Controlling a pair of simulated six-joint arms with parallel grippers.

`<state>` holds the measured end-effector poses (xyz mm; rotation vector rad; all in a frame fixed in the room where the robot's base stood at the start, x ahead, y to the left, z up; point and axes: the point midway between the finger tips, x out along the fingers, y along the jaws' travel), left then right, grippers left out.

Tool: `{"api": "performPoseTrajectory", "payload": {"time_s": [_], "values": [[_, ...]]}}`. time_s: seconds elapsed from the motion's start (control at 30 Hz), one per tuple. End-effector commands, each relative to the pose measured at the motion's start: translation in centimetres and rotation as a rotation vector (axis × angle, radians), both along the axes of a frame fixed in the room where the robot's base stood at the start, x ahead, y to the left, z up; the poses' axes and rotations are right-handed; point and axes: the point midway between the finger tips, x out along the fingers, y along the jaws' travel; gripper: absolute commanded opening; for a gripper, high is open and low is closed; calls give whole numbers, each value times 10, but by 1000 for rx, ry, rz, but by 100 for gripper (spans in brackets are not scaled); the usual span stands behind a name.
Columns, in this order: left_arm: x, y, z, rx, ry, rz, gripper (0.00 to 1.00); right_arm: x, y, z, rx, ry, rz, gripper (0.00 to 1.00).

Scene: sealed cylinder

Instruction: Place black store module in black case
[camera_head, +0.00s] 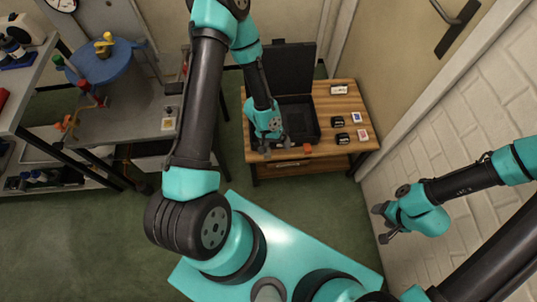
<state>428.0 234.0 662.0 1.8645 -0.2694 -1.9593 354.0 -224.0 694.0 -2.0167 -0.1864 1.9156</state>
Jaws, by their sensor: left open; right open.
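An open black case (311,128) stands on a wooden table, its lid (290,66) raised at the back. Two small black modules with pale tops lie right of the case: one black module (338,121) behind and another black module (343,138) in front. Their labels are too small to read, so I cannot tell which is the store module. My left gripper (278,149) is open, over the table at the front left of the case, and covers part of it. My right gripper (380,225) is open and empty, in front of the white brick wall, away from the table.
On the wooden table (359,152) are a white-and-blue block (356,117), a white-and-red block (363,135), a pale block (339,89) and a small orange-red piece (307,148). A grey workbench (140,119) with a blue round stand (99,64) is at left.

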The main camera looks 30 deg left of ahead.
Motion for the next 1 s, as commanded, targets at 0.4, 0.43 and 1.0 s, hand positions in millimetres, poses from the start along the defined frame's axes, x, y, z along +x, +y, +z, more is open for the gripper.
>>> {"api": "performPoseTrajectory", "payload": {"time_s": [0.4,0.43,1.0], "values": [[-67,-11,29,81,-83,15,91,0,0,0,0,0,0,62],[-69,-11,30,88,-86,14,91,0,0,0,0,0,0,62],[-74,-10,32,102,-90,13,91,0,0,0,0,0,0,62]]}}
